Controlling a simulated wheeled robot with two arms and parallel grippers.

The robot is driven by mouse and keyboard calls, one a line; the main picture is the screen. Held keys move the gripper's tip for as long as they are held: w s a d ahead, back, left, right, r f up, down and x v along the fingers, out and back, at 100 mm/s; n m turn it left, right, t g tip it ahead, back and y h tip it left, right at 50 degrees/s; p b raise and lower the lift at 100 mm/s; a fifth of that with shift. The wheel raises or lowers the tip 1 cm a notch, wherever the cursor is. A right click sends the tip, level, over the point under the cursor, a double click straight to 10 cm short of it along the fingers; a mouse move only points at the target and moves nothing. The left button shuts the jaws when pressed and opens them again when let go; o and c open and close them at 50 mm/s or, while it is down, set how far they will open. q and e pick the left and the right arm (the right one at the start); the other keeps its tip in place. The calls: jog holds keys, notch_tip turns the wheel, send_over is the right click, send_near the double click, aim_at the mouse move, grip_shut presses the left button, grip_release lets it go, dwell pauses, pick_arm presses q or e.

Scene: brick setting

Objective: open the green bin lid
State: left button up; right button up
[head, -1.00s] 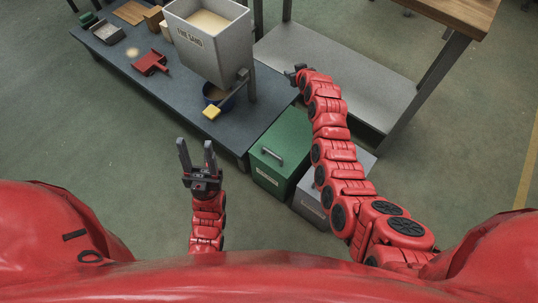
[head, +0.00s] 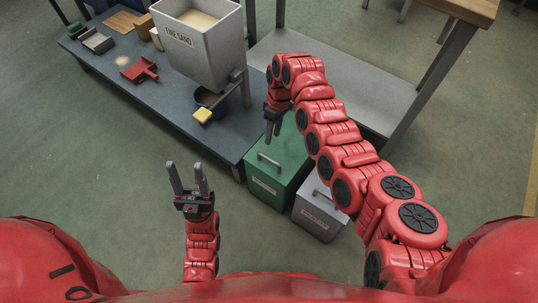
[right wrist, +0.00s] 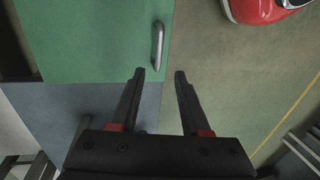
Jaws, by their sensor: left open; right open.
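The green bin (head: 276,172) stands on the floor at the front of the workbench, its lid down, with a grey bar handle (head: 270,162) near the lid's front edge. In the right wrist view the green lid (right wrist: 90,40) fills the upper left, and the handle (right wrist: 158,46) lies just beyond the fingertips. My right gripper (head: 271,134) is open and empty over the back part of the lid, pointing down; in the right wrist view its fingers (right wrist: 160,76) are apart. My left gripper (head: 188,178) is open and empty over bare floor, left of the bin.
A grey bin (head: 318,210) with a handle stands right of the green bin. Floor at left is clear.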

aim_at(269, 158)
jog(key=b+x, duration=0.2)
jog(key=x, duration=0.9)
jog(key=shift+w, duration=0.15)
jog(key=shift+r, duration=0.1)
jog(key=shift+c, duration=0.2)
grip_shut()
jog(key=shift+d, duration=0.1)
dwell(0.5)
